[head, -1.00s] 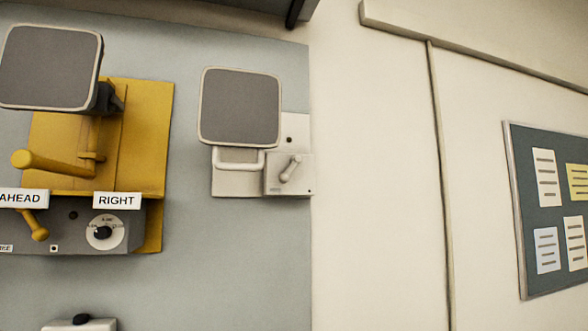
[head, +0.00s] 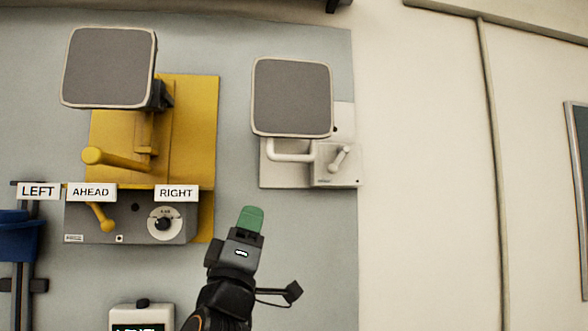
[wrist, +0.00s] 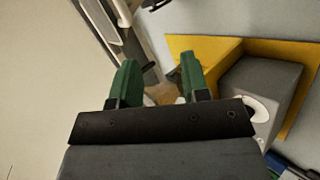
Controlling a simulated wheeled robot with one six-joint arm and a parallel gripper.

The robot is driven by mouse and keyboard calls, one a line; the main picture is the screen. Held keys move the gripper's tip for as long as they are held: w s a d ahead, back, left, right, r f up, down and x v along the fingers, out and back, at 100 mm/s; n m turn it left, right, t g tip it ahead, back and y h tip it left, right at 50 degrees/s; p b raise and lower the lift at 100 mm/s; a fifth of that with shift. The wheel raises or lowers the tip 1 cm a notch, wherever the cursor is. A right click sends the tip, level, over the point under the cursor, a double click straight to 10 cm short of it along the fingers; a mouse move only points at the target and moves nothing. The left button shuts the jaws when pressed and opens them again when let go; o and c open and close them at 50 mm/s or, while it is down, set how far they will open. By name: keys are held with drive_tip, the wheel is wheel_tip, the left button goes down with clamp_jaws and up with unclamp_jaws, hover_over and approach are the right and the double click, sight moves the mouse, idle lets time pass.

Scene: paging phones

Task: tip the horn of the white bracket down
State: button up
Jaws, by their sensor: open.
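The white bracket (head: 284,176) is mounted on the grey wall panel in the head view. Its horn (head: 291,96) is a dark grey rounded-square face with a pale rim, facing out at the top. A pale bar handle (head: 290,157) sits below the horn, and a small lever box (head: 336,168) is at its right. My gripper (head: 250,218) is below and left of the white bracket, apart from it in the picture. In the wrist view its green fingers (wrist: 158,82) are spread with nothing clearly held between them.
A yellow bracket (head: 187,130) with its own horn (head: 109,67) and a grey control box (head: 130,222) stands left. LEFT, AHEAD and RIGHT labels hang there. A white box (head: 141,318) is below.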

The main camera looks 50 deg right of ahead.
sight(294, 158)
drive_tip(key=d+r+m+g+h+p, duration=0.1)
drive_tip(key=d+r+g+p, duration=0.1)
drive_tip(key=d+r, duration=0.1)
drive_tip(key=s+d+r+m+g+h+p, duration=0.1)
drive_tip(key=d+r+m+g+p, duration=0.1)
drive_tip(key=r, duration=0.3)
drive_tip(key=d+r+m+g+h+p, duration=0.1)
drive_tip(key=d+r+g+h+p, duration=0.1)
drive_tip(key=d+r+g, duration=0.2)
drive_tip(key=shift+s+d+r+m+p, duration=0.3)
drive_tip(key=shift+s+d+r+p, duration=0.05)
drive_tip(key=shift+s+d, duration=0.05)
clamp_jaws()
